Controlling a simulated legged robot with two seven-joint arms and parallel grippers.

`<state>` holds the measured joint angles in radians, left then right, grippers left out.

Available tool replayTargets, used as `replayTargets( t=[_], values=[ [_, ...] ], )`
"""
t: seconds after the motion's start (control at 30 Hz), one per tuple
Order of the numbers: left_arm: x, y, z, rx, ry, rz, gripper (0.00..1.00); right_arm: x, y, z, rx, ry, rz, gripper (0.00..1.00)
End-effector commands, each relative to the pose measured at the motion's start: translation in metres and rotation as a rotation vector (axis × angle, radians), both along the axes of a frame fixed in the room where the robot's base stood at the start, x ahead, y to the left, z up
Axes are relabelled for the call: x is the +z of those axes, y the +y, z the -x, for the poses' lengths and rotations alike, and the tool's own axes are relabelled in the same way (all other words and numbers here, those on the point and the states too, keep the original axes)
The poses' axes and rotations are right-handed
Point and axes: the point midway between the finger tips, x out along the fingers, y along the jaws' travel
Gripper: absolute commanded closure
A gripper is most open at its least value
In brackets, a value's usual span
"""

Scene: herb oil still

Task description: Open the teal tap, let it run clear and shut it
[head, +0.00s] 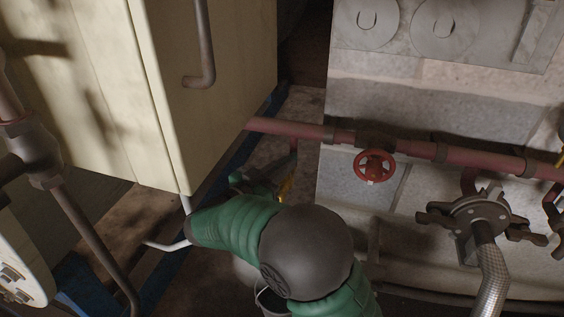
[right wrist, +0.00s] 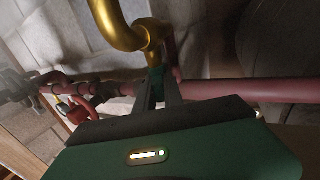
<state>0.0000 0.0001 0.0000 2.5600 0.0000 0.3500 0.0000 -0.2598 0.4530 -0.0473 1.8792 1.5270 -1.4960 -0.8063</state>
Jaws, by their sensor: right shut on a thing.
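The teal tap handle (right wrist: 156,76) shows as a small teal patch between my fingertips in the right wrist view, below a curved brass pipe (right wrist: 130,37). My right gripper (right wrist: 158,90) is shut on it. In the head view my right gripper (head: 262,184) is small and dark beside the yellow of the brass pipe (head: 286,188), and the handle cannot be made out there. No flow of liquid can be seen. My left gripper is not in view.
A red pipe (head: 400,151) with a red handwheel (head: 375,166) runs along the block wall right of my right arm. A cream cabinet (head: 215,90) stands on the left. A bucket (head: 270,299) is partly hidden under my arm. A flanged fitting (head: 480,216) juts out at right.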

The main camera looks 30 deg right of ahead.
Motion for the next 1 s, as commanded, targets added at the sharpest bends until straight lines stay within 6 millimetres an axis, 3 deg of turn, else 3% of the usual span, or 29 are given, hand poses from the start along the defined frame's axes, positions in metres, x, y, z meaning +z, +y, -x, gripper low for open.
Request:
replayTargets(
  t=[0.1,0.4,1.0],
  values=[
    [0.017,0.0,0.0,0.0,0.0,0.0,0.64,0.006,0.0,0.002,0.078,0.004,-0.001,1.0],
    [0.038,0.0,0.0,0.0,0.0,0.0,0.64,0.003,-0.002,0.005,0.285,0.004,-0.002,1.0],
    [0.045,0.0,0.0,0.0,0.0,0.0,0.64,0.0,-0.002,0.005,0.448,0.002,-0.001,1.0]
  ],
)
